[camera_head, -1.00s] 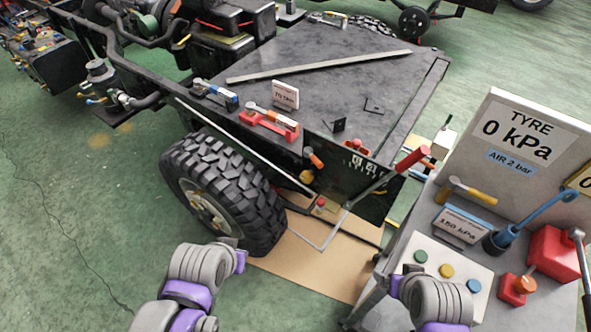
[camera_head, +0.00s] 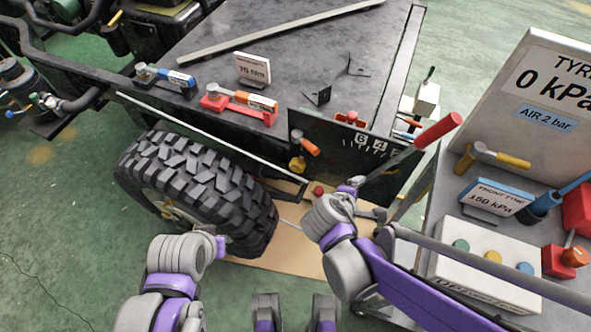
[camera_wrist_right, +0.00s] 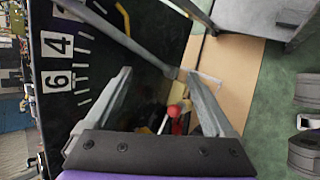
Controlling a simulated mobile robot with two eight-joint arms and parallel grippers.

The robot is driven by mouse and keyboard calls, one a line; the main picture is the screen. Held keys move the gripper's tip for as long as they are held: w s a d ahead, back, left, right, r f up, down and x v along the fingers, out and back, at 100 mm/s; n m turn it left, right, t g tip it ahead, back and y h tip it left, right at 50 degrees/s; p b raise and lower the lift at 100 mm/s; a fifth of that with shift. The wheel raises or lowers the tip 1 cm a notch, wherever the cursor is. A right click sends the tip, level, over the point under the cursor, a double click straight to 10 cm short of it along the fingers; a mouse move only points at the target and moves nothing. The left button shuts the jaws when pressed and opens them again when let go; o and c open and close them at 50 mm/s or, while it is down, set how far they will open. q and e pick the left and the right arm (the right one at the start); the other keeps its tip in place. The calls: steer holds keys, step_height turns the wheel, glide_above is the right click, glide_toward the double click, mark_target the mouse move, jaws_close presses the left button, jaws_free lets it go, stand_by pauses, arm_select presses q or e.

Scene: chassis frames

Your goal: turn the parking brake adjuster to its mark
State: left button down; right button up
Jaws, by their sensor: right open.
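A dark panel (camera_head: 345,160) with the figures 6 and 4 and white tick marks hangs at the chassis edge. A lever with a red grip (camera_head: 438,130) slants down in front of it; its rod (camera_wrist_right: 125,38) crosses the right wrist view. A small red knob (camera_head: 318,190) sits below the panel; a red-tipped part (camera_wrist_right: 175,112) shows between my fingers. No label tells which part is the adjuster. My right gripper (camera_wrist_right: 158,76) is open, its fingertips near the rod's lower end; contact is unclear. My left arm (camera_head: 175,265) is at lower left; its fingers are not clear.
A big tyre (camera_head: 195,185) stands left of the panel. An orange-handled part (camera_head: 305,143) is on the panel's left. A grey trolley (camera_head: 455,215) with a gauge board and buttons stands close on the right. Cardboard (camera_head: 290,255) lies on the floor.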

steer(key=w+a+f+n+t+h+b, duration=0.2)
steer(key=w+a+f+n+t+b, duration=0.2)
steer(key=w+a+f+n+b, duration=0.25)
steer(key=n+t+b, duration=0.3)
steer(key=n+t, duration=0.2)
steer(key=n, duration=0.3)
glide_toward(296, 169)
arm_select(q)
step_height(296, 169, down, 14)
steer(key=w+b, duration=0.1)
arm_select(e)
steer(key=shift+y, duration=0.4)
steer(key=x, duration=1)
steer(key=shift+w+d+r, duration=0.1)
steer(key=shift+w+d, duration=0.05)
steer(key=shift+d, duration=0.05)
arm_select(q)
steer(key=shift+w+a, duration=0.1)
arm_select(e)
steer(key=shift+c, duration=0.3)
steer(key=c, duration=1.3)
steer(key=shift+m, duration=0.25)
